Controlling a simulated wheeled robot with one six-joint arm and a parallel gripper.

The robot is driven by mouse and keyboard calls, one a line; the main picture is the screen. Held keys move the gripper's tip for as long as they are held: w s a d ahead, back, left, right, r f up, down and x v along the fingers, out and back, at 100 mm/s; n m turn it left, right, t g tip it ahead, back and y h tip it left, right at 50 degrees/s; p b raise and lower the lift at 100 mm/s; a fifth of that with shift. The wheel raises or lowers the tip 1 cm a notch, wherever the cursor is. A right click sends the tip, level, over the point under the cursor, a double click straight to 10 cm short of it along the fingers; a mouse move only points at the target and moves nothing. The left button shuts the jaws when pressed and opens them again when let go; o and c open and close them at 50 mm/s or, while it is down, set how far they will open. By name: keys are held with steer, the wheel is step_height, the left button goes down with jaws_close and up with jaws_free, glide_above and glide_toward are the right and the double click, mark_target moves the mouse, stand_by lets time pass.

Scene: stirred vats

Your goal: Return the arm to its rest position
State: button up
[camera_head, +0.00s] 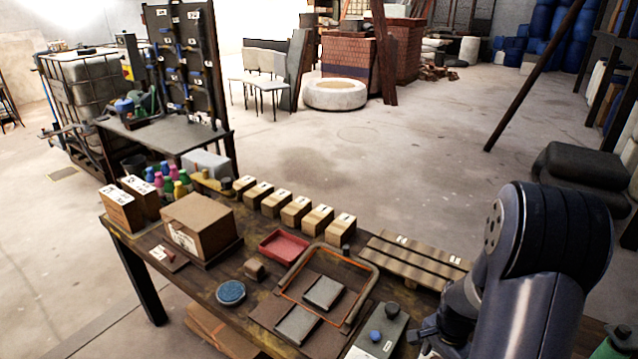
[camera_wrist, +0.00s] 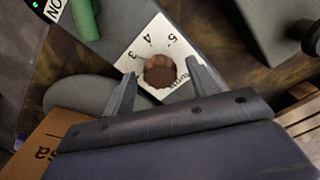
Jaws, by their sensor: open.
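My gripper (camera_wrist: 161,70) is open in the wrist view, with one finger to each side of a round brown knob (camera_wrist: 158,74). I cannot tell whether the fingers touch the knob. The knob sits on a white dial plate (camera_wrist: 143,50) marked with numbers. In the head view my arm comes in at the lower right, and my gripper (camera_head: 424,335) is low over the table's right part, partly cut off by the lower edge. The workbench (camera_head: 190,285) runs across the lower part of the head view.
An orange-edged frame (camera_head: 372,272), a slatted pallet (camera_head: 415,262), a red tray (camera_head: 284,246) and several cartons (camera_head: 297,210) crowd the bench. A green cylinder (camera_wrist: 86,18) shows in the wrist view.

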steer(key=shift+r+m, duration=0.15)
steer(key=shift+m, duration=0.25)
step_height(320, 180, up, 11)
steer(key=shift+s+d, duration=0.15)
steer(key=shift+d, duration=0.3)
